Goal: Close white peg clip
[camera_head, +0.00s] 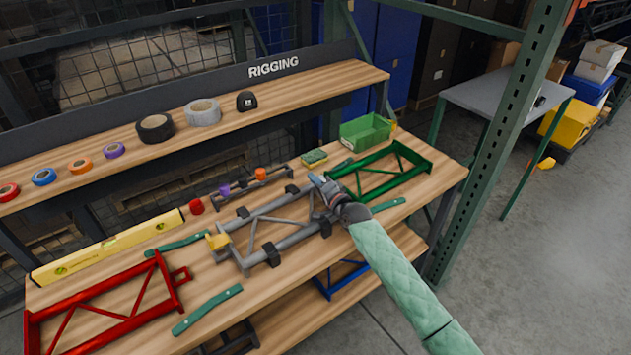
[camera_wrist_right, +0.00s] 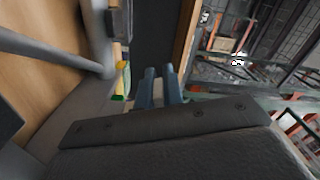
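A grey-white frame (camera_head: 297,238) lies on the wooden bench, with black clips on its rails; one black clip (camera_head: 271,254) sits on the near rail. I cannot make out which part is the white peg clip. My right gripper (camera_head: 318,183) is over the right end of this frame, beside the green frame (camera_head: 366,173), and hides part of that end. In the right wrist view its two blue-grey fingers (camera_wrist_right: 160,80) are close together with a narrow gap. Nothing is clearly seen between them. A grey rail (camera_wrist_right: 55,53) passes at upper left. My left gripper is not in view.
A red frame (camera_head: 110,327), a yellow level (camera_head: 108,246) and green strips (camera_head: 207,309) lie at left. A green bin (camera_head: 365,132) stands at the back right. Tape rolls (camera_head: 156,128) line the upper shelf. A green post (camera_head: 500,140) rises beyond the bench's right end.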

